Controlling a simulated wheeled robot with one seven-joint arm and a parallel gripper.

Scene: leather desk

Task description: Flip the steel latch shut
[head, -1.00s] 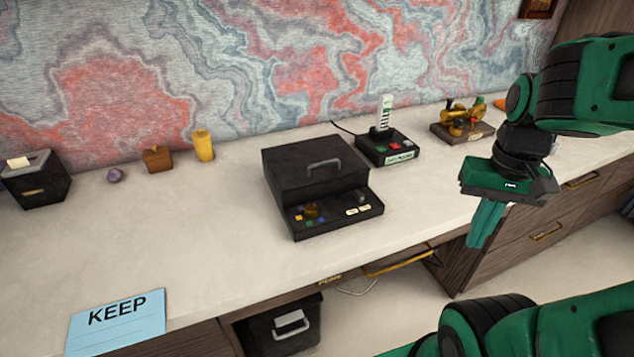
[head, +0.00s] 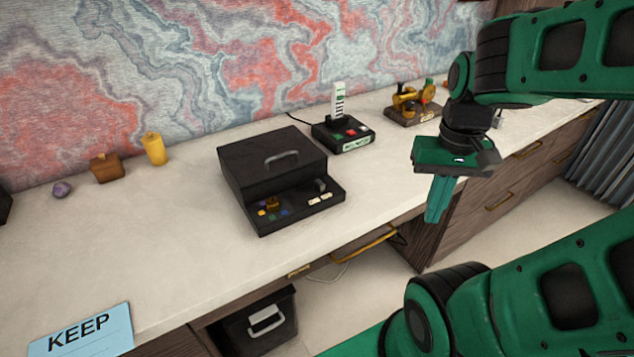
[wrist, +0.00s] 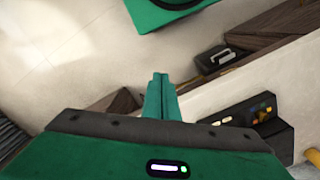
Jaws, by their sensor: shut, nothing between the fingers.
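The ledge also shows at the right of the wrist view (wrist: 250,115). My gripper (head: 433,215) is shut and empty, fingers pointing down, right of the box and apart from it, by the desk's front edge. Its fingertips show in the wrist view (wrist: 160,80).
Behind the box stand a black device with a white upright piece (head: 340,108) and a brass model on a base (head: 412,108). A yellow candle (head: 154,148), a brown block (head: 105,168) and a blue KEEP card (head: 82,335) are left. A black bin (head: 262,325) sits below the desk.

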